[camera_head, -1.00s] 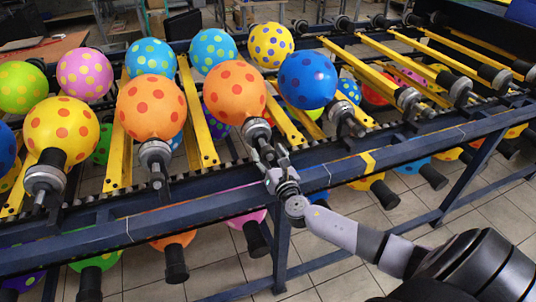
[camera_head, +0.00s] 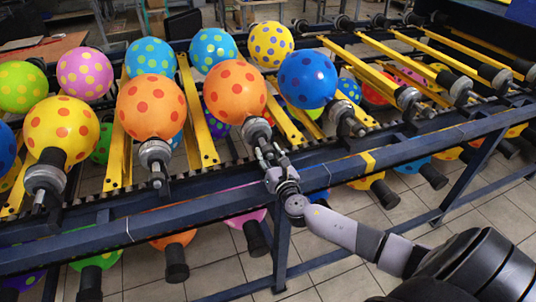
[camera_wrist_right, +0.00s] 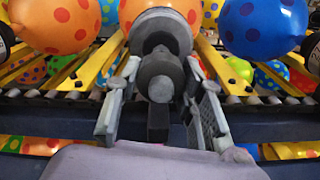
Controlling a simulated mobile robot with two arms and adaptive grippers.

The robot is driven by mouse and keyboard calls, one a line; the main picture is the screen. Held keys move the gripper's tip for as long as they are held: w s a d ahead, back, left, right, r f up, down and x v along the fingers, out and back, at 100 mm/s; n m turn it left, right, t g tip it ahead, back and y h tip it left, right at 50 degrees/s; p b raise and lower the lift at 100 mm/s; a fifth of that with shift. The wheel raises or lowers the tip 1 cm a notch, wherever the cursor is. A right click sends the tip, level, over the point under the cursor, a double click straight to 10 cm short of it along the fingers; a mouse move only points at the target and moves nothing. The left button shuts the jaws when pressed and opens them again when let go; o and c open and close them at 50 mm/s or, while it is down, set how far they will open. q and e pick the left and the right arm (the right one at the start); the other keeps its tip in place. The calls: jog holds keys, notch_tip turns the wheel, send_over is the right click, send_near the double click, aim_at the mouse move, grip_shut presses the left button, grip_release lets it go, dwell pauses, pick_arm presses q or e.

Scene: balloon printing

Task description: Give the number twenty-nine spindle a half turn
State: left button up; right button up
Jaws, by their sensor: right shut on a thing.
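An orange balloon with darker dots (camera_head: 235,91) sits on a grey spindle (camera_head: 256,130) at the rack's near rail. My right gripper (camera_head: 268,154) is at the near end of this spindle. In the right wrist view the spindle (camera_wrist_right: 158,75) stands between the two fingers of the right gripper (camera_wrist_right: 160,100), which is shut on it. The orange balloon (camera_wrist_right: 157,18) shows behind it. My left gripper is not in view.
A blue balloon (camera_head: 307,80) on its spindle is close to the right, and another orange balloon (camera_head: 152,107) is to the left. A dark blue rail (camera_head: 215,200) runs along the front, below my right wrist. Yellow bars (camera_head: 202,115) separate the spindles.

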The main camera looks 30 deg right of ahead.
jog(key=shift+m, duration=0.3)
jog(key=shift+c, duration=0.2)
jog(key=m+b, duration=0.2)
jog(key=shift+f+m, duration=0.15)
jog(key=shift+m, duration=0.25)
jog(key=m+b, duration=0.2)
jog(key=m, duration=0.3)
jog(key=shift+a, duration=0.15)
jog(key=m, duration=0.3)
jog(key=m+b, duration=0.1)
jog(key=m, duration=0.1)
jog(key=shift+r, duration=0.25)
jog(key=m, duration=0.4)
jog(key=shift+r, duration=0.1)
jog(key=shift+m, duration=0.3)
jog(key=o, duration=1.2)
